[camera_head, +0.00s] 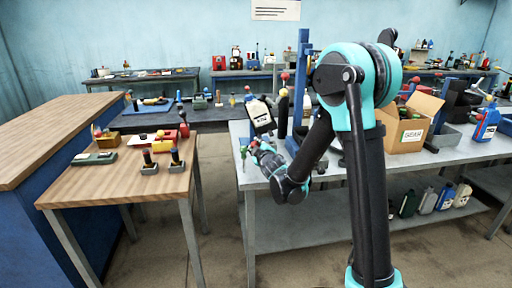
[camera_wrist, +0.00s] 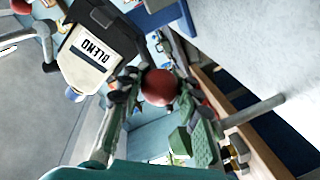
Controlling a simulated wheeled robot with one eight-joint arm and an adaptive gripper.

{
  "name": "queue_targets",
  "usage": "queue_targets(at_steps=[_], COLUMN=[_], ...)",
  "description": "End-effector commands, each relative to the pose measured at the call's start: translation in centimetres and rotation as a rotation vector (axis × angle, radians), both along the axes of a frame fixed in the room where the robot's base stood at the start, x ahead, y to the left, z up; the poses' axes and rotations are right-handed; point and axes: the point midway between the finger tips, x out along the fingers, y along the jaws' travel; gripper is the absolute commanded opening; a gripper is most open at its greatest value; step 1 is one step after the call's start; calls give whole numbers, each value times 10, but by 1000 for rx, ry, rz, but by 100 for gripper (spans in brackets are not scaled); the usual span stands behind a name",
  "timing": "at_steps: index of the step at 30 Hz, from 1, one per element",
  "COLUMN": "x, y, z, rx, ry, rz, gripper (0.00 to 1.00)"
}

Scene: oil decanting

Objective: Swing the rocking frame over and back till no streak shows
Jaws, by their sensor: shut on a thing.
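The rocking frame has a tall blue post (camera_head: 301,85) on the grey bench. Beside the post a dark bottle (camera_head: 261,117) with a white label hangs tilted. My gripper (camera_head: 250,150) is at the bench's left edge, just below the bottle. In the wrist view my gripper (camera_wrist: 160,100) has its fingers closed on a red ball knob (camera_wrist: 160,87). How the knob joins the frame is hidden. I cannot make out any streak in the bottle.
A cardboard box (camera_head: 408,125) and a blue jug (camera_head: 487,122) stand on the grey bench (camera_head: 355,172) to the right. A wooden table (camera_head: 85,187) with small tools is at left. Open floor (camera_head: 222,215) lies between. Several bottles stand on the lower shelf.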

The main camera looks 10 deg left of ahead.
Motion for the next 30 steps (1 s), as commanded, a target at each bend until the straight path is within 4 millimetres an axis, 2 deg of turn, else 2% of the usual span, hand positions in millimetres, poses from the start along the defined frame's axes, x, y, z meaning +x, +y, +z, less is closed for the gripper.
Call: queue_targets(at_steps=[20,21,26,30], x=[-2,-2,-1,-1], y=[1,1,1,0], z=[2,2,2,2], rx=[56,56,55,55], ry=[18,18,17,17], rz=[1,1,1,1], gripper=[0,36,54,54])
